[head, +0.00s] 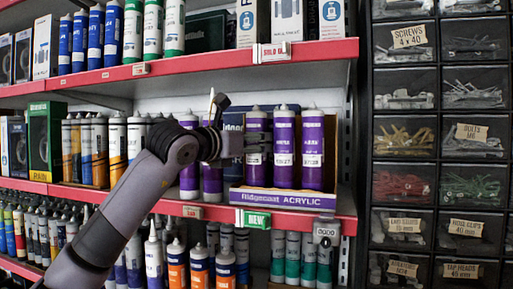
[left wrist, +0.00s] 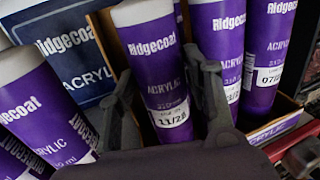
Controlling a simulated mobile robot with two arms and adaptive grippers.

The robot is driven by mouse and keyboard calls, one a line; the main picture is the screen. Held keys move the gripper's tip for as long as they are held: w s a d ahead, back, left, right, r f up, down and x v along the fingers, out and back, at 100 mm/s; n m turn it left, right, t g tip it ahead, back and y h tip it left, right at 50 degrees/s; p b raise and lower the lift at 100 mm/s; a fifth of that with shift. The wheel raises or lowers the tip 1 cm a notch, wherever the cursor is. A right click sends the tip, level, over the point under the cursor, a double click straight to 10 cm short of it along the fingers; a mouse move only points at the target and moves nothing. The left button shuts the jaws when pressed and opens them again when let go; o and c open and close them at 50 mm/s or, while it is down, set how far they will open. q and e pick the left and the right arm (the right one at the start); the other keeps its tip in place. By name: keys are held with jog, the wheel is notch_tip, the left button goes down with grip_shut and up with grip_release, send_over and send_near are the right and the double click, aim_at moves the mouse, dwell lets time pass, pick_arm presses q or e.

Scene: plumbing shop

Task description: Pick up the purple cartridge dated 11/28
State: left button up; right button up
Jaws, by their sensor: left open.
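The purple cartridge dated 11/28 (left wrist: 155,65) stands upright, leaning in the picture, between the fingers of my left gripper (left wrist: 165,75) in the left wrist view. Its label reads 11/2 and a last digit that looks like 8. In the head view this cartridge (head: 256,158) is the leftmost in the Ridgecoat Acrylic box (head: 282,200) on the middle shelf. My left gripper (head: 240,140) is open, with a finger on each side of it; I cannot tell if either finger touches. My right gripper is not in view.
Two similar purple cartridges (head: 284,150) stand to its right in the box, with other dates. More purple cartridges (head: 189,178) stand left of the box, close to my arm. The red shelf edge (head: 345,225) runs below and another shelf (head: 200,67) above. Drawers (head: 405,140) stand at right.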

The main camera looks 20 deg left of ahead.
pick_arm(q)
jog(key=shift+w, duration=0.25)
jog(key=shift+s, duration=0.1)
jog(key=shift+c, duration=0.5)
jog(key=shift+c, duration=0.7)
grip_shut()
jog(key=shift+r, duration=0.1)
